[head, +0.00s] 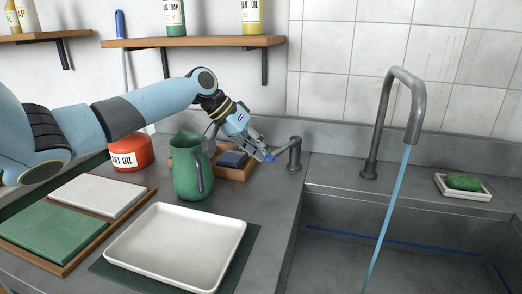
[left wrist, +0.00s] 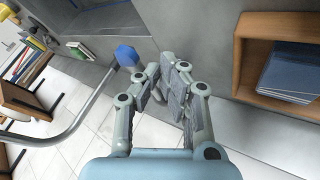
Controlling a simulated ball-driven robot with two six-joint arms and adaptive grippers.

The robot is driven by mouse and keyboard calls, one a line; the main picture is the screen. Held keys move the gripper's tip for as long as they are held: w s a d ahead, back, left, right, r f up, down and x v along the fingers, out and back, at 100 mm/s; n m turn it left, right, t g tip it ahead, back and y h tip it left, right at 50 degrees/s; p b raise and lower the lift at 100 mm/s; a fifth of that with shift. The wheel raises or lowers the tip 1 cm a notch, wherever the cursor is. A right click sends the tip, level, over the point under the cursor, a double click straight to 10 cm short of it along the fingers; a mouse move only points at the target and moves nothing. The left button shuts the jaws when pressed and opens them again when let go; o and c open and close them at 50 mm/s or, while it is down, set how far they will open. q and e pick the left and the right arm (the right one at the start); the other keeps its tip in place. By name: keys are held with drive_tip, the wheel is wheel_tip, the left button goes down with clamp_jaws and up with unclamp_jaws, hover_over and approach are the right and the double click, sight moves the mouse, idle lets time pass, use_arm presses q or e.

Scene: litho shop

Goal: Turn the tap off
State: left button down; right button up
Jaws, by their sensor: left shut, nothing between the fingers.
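The tap (head: 385,120) is a tall grey gooseneck at the back of the sink, and a blue stream of water (head: 388,215) runs from its spout. Left of it stands a bent grey handle (head: 295,150) with a blue tip (head: 270,157) pointing left. My left gripper (head: 260,152) is shut and empty, right by the blue tip. In the left wrist view the blue tip (left wrist: 127,56) shows just left of the closed fingertips (left wrist: 171,66), not between them. I cannot tell whether they touch. My right gripper is not in view.
A green jug (head: 188,170) and a wooden tray (head: 240,173) with a dark block stand near my left gripper. A white tray (head: 175,246) lies in front. The sink (head: 400,215) is at right, with green soap (head: 463,182) on a dish behind it. Shelves hang above.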

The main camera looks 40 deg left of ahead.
sight(274, 154)
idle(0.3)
use_arm(q)
drive_tip(key=d+p, duration=0.1)
drive_tip(key=p, duration=0.1)
drive_tip(key=d+p, duration=0.1)
drive_tip(key=d+n+p, duration=0.1)
drive_tip(key=p, duration=0.1)
drive_tip(key=shift+w+d+r+t+y+p, duration=0.25)
drive_tip(key=shift+d+t+y+p, duration=0.05)
drive_tip(key=shift+y+p, duration=0.1)
drive_tip(key=shift+d+f, duration=0.25)
drive_tip(key=shift+w, duration=0.1)
